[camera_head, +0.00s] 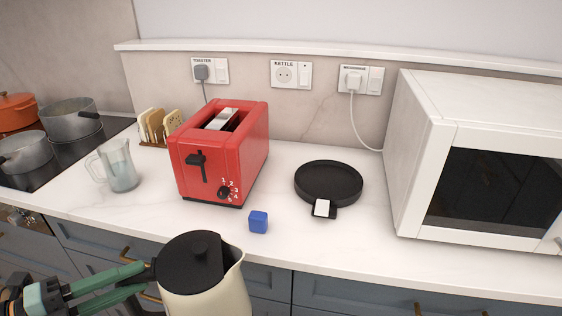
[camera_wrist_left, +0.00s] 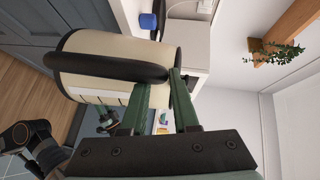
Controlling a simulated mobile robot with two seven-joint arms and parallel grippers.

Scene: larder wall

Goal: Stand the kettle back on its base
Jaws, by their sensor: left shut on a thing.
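The kettle (camera_head: 207,295) is cream with a black lid and is upright at the bottom of the head view, in front of the counter edge. My left gripper (camera_head: 146,275) is shut on its black handle, on the kettle's left side. The left wrist view shows the fingers (camera_wrist_left: 163,84) at the handle (camera_wrist_left: 108,66) and the cream kettle body (camera_wrist_left: 92,48) beyond it. The kettle base (camera_head: 328,181) is a round black disc on the counter, empty, with a white-topped tab at its front. The kettle's underside is hidden in the head view.
A blue cube (camera_head: 258,222) lies on the counter between the kettle and the base. A red toaster (camera_head: 222,155) stands left of the base, a white microwave (camera_head: 415,165) right. A glass jug (camera_head: 120,165) stands farther left. The kettle socket (camera_head: 285,75) is empty.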

